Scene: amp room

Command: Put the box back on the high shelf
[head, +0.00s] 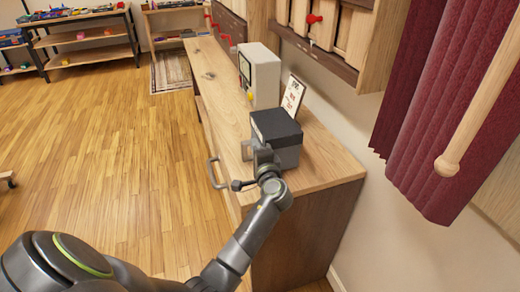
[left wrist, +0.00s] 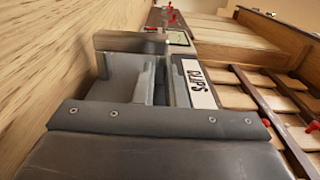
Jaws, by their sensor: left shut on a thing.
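The box (head: 286,135) is grey with a darker top and is over the near end of the wooden counter. I cannot tell whether it touches the counter top. My left gripper (head: 262,155) is shut on its left side. In the left wrist view, the gripper's fingers (left wrist: 140,75) are at the box, whose white label (left wrist: 199,84) carries dark letters. A wooden wall unit (head: 345,30) with compartments hangs above the counter on the right; I cannot tell if it is the high shelf. My right gripper is not in view.
A beige device (head: 262,78) with a screen stands on the counter (head: 325,165) behind the box, beside a small framed sign (head: 293,95). A red curtain (head: 440,120) and wooden rod (head: 480,105) are at the right.

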